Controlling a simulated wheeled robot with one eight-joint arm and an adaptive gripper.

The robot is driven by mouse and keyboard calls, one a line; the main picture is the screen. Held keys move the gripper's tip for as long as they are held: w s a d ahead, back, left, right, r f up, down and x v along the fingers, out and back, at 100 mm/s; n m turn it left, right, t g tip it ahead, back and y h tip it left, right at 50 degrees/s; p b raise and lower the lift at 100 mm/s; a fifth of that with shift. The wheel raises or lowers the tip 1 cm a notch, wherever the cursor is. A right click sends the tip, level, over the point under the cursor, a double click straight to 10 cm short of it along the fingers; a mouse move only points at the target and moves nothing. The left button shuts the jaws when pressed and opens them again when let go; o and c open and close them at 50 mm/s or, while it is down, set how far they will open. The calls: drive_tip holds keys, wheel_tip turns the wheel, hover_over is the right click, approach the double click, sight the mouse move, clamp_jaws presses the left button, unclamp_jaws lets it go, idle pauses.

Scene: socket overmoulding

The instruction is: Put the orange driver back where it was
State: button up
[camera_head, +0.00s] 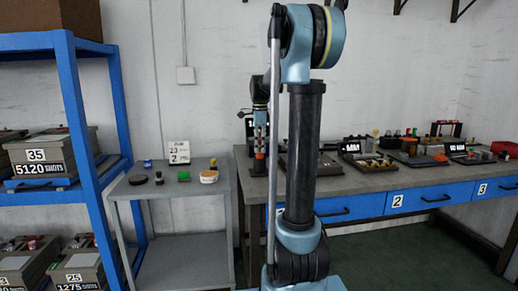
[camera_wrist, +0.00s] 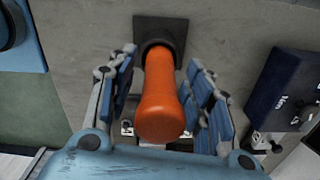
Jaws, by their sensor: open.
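The orange driver (camera_wrist: 160,97) stands with its orange handle toward the wrist camera. Its far end meets a dark square base (camera_wrist: 153,34) on the grey bench; whether it is seated in it is hard to tell. My gripper (camera_wrist: 162,82) is open, with one blue-padded finger on each side of the handle. A gap shows on the right side; the left finger is close to the handle. In the head view my gripper (camera_head: 260,132) is over the left end of the bench, with a small orange part of the driver (camera_head: 259,156) below it.
A dark blue box (camera_wrist: 290,92) lies right of the fingers. The bench (camera_head: 375,182) carries several tools and trays to the right. A grey cart (camera_head: 165,190) with small items stands left, beside a blue shelf (camera_head: 85,125) of boxes.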

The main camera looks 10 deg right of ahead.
wheel_tip(320, 180, up, 12)
drive_tip(key=shift+f, duration=0.2)
drive_tip(key=s+f+n+t, duration=0.2)
drive_tip(key=s+f+n, duration=1.8)
drive_tip(key=s+f, duration=1.1)
drive_tip(key=s, duration=0.3)
drive_tip(key=shift+s, duration=0.4)
